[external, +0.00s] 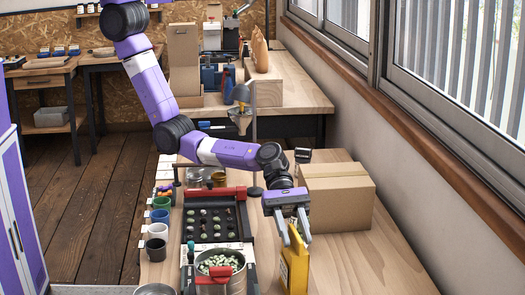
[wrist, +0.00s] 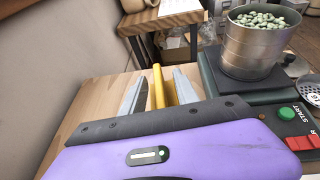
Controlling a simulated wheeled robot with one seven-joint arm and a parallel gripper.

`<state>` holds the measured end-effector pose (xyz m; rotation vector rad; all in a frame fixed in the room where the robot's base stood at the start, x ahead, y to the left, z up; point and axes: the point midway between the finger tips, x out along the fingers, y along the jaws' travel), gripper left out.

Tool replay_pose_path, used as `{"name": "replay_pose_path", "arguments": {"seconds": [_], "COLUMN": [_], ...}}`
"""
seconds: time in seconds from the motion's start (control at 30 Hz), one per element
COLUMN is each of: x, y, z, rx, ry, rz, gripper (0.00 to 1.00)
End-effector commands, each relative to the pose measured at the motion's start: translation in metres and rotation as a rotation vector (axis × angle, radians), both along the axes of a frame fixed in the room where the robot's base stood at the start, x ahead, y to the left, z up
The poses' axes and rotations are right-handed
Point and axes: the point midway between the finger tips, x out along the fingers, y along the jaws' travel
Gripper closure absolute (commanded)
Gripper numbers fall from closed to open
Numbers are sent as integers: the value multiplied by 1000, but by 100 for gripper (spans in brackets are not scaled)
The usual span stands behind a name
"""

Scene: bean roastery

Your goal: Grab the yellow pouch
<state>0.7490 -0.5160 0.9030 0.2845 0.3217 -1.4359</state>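The yellow pouch (external: 294,268) stands upright on the wooden table near the front, right of the roaster. My gripper (external: 297,241) is over its top, pointing down, with one finger on each side. In the wrist view the pouch (wrist: 158,88) shows as a narrow yellow strip between the two grey fingers of my gripper (wrist: 159,76). The fingers are spread, and a gap seems to show on both sides of the pouch. The lower part of the pouch is hidden by my gripper body in the wrist view.
A cardboard box (external: 338,196) stands behind the pouch. Left of it is a metal pot of green beans (external: 220,268), on a dark machine in the wrist view. Several cups, including a white one (external: 158,231), line the left table edge. The table right of the pouch is clear.

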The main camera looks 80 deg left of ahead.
Motion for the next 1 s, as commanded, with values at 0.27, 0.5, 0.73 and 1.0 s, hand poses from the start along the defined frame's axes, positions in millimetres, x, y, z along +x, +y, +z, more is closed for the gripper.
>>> {"name": "replay_pose_path", "arguments": {"seconds": [0.27, 0.5, 0.73, 1.0], "x": [4, 4, 4, 4], "y": [-26, -27, -26, -26], "z": [-11, -11, -11, -11], "rx": [0, 0, 0, 0], "ry": [-2, -2, -2, -2], "rz": [0, 1, 1, 1], "gripper": [64, 64, 100, 100]}}
